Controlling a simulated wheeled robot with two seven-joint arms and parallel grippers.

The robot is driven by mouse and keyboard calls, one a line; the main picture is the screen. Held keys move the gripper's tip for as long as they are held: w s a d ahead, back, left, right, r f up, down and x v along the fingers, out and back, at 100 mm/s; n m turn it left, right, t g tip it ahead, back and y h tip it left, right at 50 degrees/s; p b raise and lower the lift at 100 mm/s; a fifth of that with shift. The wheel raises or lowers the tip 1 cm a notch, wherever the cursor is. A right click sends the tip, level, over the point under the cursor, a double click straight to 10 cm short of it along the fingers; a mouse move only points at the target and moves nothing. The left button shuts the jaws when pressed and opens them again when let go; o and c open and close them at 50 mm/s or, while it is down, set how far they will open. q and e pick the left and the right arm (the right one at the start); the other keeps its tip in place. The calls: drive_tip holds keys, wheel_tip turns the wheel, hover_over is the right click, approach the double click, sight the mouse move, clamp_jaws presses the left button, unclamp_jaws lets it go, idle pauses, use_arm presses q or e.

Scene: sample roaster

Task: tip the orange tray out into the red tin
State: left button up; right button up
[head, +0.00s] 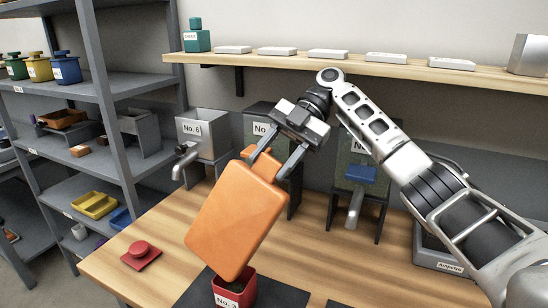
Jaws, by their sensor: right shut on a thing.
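The orange tray (236,218) is held steeply tilted, its underside facing me and its lower end down over the red tin (238,288). My right gripper (268,163) is shut on the tray's upper end. The red tin, labelled "No. 3", stands on a dark mat (278,294) at the front of the wooden table. The tray hides part of the tin's opening, and I cannot see the tray's inside or any contents. A red lid with a knob (141,254) lies on the table to the left. My left gripper is not in view.
Roaster No. 6 (203,135) and other roasters, one with a blue part (361,173), stand behind the tray. A wall shelf (340,64) holds pale flat blocks and a green tin (196,36). Grey shelving at left holds tins and trays. The table's left front is mostly clear.

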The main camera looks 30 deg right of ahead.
drive_tip(key=shift+r, duration=0.1)
idle(0.5)
drive_tip(key=shift+r, duration=1.45)
